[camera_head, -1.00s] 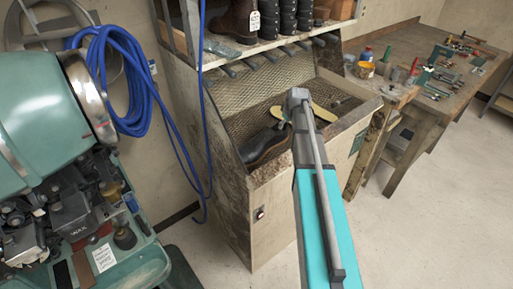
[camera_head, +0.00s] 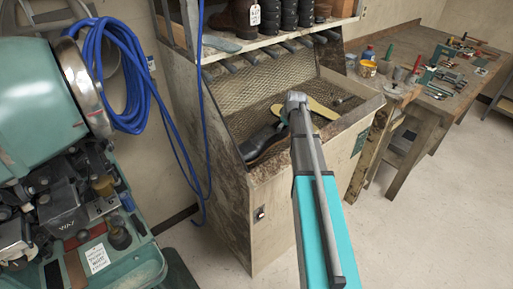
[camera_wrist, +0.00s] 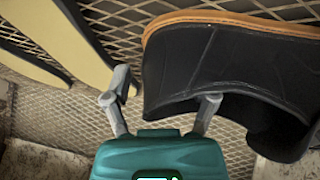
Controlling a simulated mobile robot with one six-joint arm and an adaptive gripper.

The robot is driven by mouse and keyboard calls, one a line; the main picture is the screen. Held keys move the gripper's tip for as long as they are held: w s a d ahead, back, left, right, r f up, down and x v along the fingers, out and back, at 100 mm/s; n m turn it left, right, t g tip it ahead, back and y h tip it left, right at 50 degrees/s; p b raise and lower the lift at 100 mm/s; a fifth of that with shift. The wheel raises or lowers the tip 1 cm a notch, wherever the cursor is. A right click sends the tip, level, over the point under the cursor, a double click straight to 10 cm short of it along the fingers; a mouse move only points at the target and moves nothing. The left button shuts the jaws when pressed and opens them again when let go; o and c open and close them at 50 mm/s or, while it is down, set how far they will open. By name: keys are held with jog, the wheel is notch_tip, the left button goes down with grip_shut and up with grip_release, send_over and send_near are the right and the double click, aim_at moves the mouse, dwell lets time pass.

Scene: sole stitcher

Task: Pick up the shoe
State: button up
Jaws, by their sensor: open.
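The black shoe (camera_head: 262,142) lies in the mesh-backed bin of the wooden bench, left of my arm's end. In the wrist view the shoe (camera_wrist: 225,60) fills the upper right, its orange-brown sole edge toward the top and its dark opening toward me. My gripper (camera_wrist: 165,88) is open. Its right finger overlaps the shoe near the opening; its left finger is just left of the shoe's edge, beside the cream soles. I cannot tell whether the right finger is inside the shoe or touches it. In the head view my arm hides the gripper.
Cream sole pieces (camera_head: 322,108) lie in the bin right of the shoe and show in the wrist view (camera_wrist: 75,45). The bin has a raised front wall (camera_head: 275,182). A shelf (camera_head: 290,40) with boots hangs above. A green machine (camera_head: 40,100) stands left; a tool table (camera_head: 440,95) stands right.

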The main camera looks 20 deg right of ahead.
jog(key=shift+f, duration=0.1)
jog(key=shift+c, duration=0.2)
dwell(0.4)
grip_shut()
